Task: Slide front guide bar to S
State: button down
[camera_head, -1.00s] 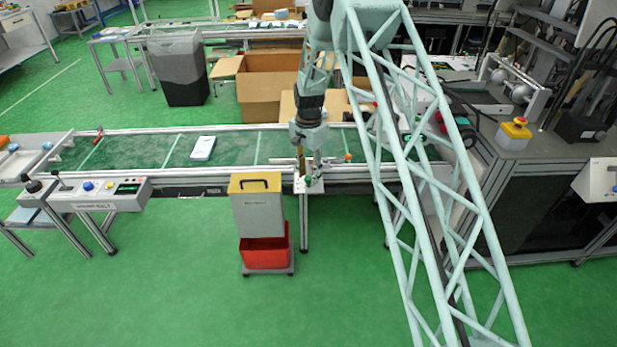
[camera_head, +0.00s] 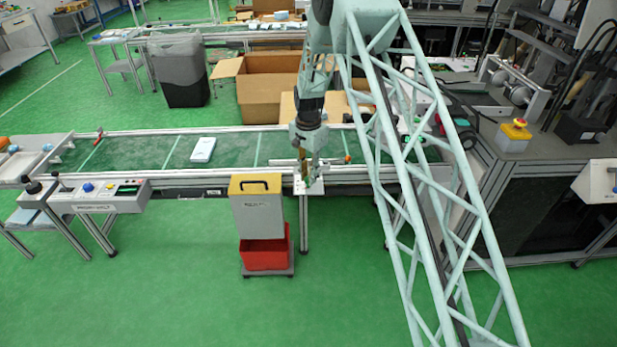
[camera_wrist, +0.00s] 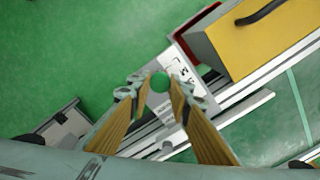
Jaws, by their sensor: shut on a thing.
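My gripper (camera_head: 307,180) is at the front rail of the conveyor (camera_head: 235,148), right of the yellow-topped bin. In the wrist view its two tan fingers (camera_wrist: 160,82) are closed around a round green knob (camera_wrist: 160,82). The knob sits beside a white plate (camera_wrist: 184,62) with small dark marks, too small to read. The front guide bar (camera_wrist: 235,116) is a pale metal bar along the belt edge; it also shows in the head view (camera_head: 281,162). The fingers hide part of the knob's mounting.
A white box (camera_head: 203,149) lies on the green belt, left of my gripper. The bin (camera_head: 257,205) with a red lower tub (camera_head: 264,250) stands close in front of the conveyor. A control panel (camera_head: 98,195) is at the left front. Floor in front is clear.

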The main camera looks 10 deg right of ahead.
jog(key=shift+w+d+p, duration=0.25)
jog(key=shift+w+p, duration=0.1)
jog(key=shift+w, duration=0.95)
jog(key=shift+w+d+p, duration=0.2)
jog(key=shift+w+p, duration=0.1)
jog(key=shift+w, duration=0.95)
jog(key=shift+r, duration=0.1)
jog(key=c, duration=2.5)
grip_release()
jog(key=shift+w, duration=0.1)
jog(key=shift+o, duration=0.7)
notch_tip(320, 180, up, 12)
